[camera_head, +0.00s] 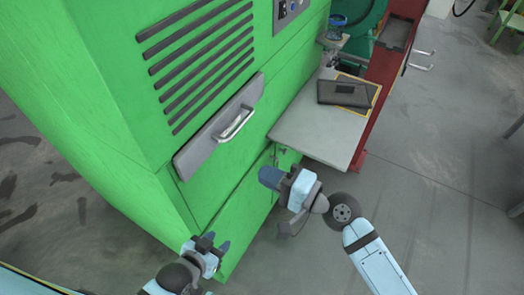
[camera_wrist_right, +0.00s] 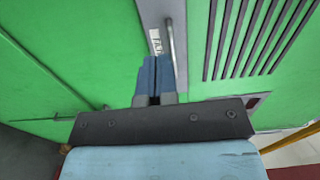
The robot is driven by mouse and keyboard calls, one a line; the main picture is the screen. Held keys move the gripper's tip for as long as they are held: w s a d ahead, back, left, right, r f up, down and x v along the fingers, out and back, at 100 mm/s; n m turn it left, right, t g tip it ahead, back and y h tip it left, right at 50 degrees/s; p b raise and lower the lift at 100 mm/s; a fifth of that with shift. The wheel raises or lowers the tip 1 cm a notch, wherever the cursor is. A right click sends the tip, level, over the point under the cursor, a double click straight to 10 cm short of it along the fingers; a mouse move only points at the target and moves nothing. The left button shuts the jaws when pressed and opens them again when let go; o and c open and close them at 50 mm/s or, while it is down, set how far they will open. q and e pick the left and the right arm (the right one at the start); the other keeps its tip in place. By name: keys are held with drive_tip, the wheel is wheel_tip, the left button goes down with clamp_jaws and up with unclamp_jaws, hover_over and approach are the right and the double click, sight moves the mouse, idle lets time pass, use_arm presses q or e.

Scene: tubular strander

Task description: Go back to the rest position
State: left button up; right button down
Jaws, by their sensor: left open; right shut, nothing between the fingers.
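My left gripper (camera_head: 215,246) is at the bottom of the head view, open and empty, in front of the lower corner of the green cabinet (camera_head: 110,95). My right gripper (camera_head: 268,177) is right of it, in front of the cabinet's lower part and below the grey shelf. In the right wrist view its blue fingers (camera_wrist_right: 154,76) are together with nothing between them. Beyond the fingers are a metal handle (camera_wrist_right: 171,45) and its grey plate. The same handle (camera_head: 236,124) shows in the head view, above both grippers and apart from them.
A grey shelf (camera_head: 310,130) juts from the cabinet, near my right gripper, with a dark flat case (camera_head: 343,93) on it. A red frame (camera_head: 392,65) stands behind it. Grey floor (camera_head: 450,175) is open to the right. Black vent slats (camera_head: 205,70) line the cabinet face.

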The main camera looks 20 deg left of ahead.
drive_tip(key=s+d+f+n+t+h+p, duration=0.1)
drive_tip(key=s+d+f+n+t+h, duration=0.1)
drive_tip(key=d+f, duration=0.4)
drive_tip(key=s+d+f+n+t+h+p, duration=0.2)
drive_tip(key=s+d+f+h, duration=0.2)
drive_tip(key=d, duration=0.8)
drive_tip(key=s+d+f+n+t+h+p, duration=0.1)
drive_tip(key=s+d+f+h, duration=0.3)
drive_tip(key=d+f+h, duration=0.4)
drive_tip(key=shift+d+f+n+t, duration=0.45)
drive_tip(key=shift+d+t, duration=0.25)
drive_tip(key=shift+d, duration=0.2)
drive_tip(key=shift+s, duration=0.1)
